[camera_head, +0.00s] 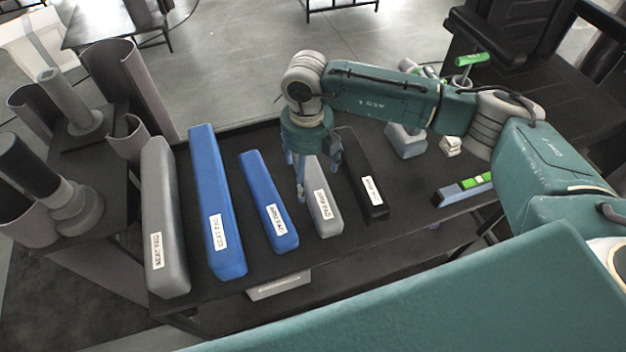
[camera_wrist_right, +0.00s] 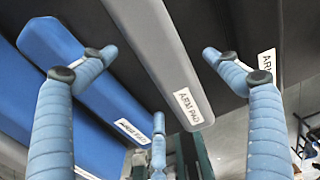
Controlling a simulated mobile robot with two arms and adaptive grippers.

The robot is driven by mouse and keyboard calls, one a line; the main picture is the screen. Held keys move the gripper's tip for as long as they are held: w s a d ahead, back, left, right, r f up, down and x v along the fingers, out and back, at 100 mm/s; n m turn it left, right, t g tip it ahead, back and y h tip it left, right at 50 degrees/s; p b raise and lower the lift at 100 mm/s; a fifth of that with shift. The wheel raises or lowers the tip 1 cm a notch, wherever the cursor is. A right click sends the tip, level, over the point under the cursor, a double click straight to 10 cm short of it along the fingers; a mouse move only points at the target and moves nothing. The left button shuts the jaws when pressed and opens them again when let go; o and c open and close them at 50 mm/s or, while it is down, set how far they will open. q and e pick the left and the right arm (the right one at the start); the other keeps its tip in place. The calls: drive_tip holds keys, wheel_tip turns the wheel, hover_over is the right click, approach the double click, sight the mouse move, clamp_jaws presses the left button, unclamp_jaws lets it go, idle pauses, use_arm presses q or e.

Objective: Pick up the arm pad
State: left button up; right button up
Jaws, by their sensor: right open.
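Several long pads lie side by side on a dark table. A short grey pad (camera_head: 325,219) is in the middle, and its label reads "ARM PAD" in the right wrist view (camera_wrist_right: 160,55). My right gripper (camera_head: 313,168) is above this grey pad's far part, fingers pointing down, open and empty. In the right wrist view the grey pad runs between the spread blue fingers. A black pad (camera_head: 361,180) lies just right of it, its label beginning "AR" in the right wrist view. A short blue pad (camera_head: 264,193) lies just left. My left gripper is out of view.
A long blue pad (camera_head: 212,185) and a long grey pad (camera_head: 164,220) lie farther left. A grey block (camera_head: 405,142) and a green-and-blue level (camera_head: 463,189) are at the table's right. Grey cylinders (camera_head: 70,205) stand left of the table.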

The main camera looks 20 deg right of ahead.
wheel_tip(320, 180, down, 4)
drive_tip(key=shift+f+p, duration=0.2)
drive_tip(key=shift+p, duration=0.9)
drive_tip(key=shift+f, duration=0.3)
drive_tip(key=shift+w+f, duration=0.1)
drive_tip(key=shift+c, duration=0.5)
drive_tip(key=c, duration=1.6)
drive_tip(key=shift+o, duration=0.2)
drive_tip(key=shift+w+r, duration=0.15)
drive_tip(key=shift+r, duration=0.5)
wheel_tip(320, 180, up, 18)
drive_tip(key=b, duration=0.5)
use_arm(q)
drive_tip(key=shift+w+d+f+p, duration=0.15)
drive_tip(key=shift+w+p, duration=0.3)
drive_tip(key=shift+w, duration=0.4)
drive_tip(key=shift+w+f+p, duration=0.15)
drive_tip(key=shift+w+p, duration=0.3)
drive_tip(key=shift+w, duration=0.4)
use_arm(e)
wheel_tip(320, 180, up, 4)
hover_over(308, 178)
drive_tip(key=shift+r, duration=0.1)
